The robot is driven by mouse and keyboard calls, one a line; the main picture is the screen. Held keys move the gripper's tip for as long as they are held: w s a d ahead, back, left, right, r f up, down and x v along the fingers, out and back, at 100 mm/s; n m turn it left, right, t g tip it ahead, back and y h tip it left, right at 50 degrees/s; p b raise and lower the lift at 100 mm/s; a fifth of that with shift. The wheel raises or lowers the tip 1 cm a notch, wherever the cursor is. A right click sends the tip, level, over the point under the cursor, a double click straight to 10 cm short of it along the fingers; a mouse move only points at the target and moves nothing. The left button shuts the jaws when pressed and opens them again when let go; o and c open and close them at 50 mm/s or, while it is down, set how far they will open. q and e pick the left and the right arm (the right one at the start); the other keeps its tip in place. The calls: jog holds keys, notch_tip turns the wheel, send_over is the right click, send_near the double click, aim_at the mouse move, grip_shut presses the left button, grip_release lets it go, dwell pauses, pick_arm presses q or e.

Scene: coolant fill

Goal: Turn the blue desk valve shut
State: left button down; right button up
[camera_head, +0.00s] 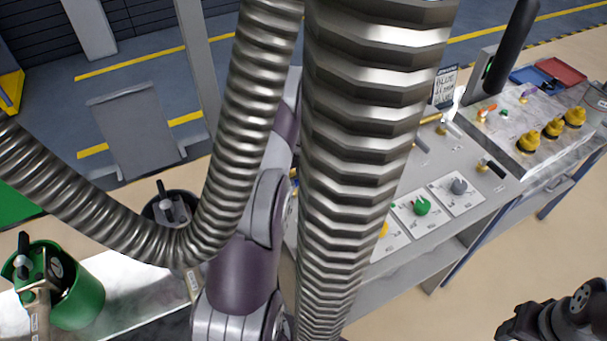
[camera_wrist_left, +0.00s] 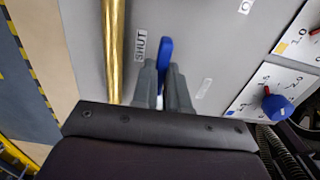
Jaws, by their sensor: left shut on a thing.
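The blue desk valve handle (camera_wrist_left: 166,48) stands up from the grey desk top in the left wrist view. My left gripper (camera_wrist_left: 162,68) has its two grey fingers on either side of the handle and is shut on it. A white label reading SHUT (camera_wrist_left: 141,45) lies just left of the handle, beside a brass pipe (camera_wrist_left: 115,45). In the head view, hoses and my arm hide the blue valve and my left gripper. A dark part of my right arm (camera_head: 560,315) shows at the lower right; its fingertips cannot be made out.
In the left wrist view, a blue knob (camera_wrist_left: 277,107) sits on a white dial plate to the right. In the head view, large ribbed metal hoses (camera_head: 365,150) block the middle. The desk at right holds a green knob (camera_head: 421,205) and yellow fittings (camera_head: 529,140). A green canister (camera_head: 85,300) stands lower left.

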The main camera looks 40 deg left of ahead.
pick_arm(q)
jog(key=shift+w+a+r, duration=0.1)
jog(key=shift+w+r, duration=0.15)
jog(key=shift+r, duration=0.05)
jog(key=c, duration=1.3)
grip_release()
jog(key=shift+o, duration=0.8)
jog(key=shift+s+f, duration=0.1)
jog(key=shift+f, duration=0.05)
jog(key=shift+r, duration=0.45)
notch_tip(320, 180, up, 12)
jog(key=shift+b, duration=0.4)
jog(key=shift+f, duration=0.1)
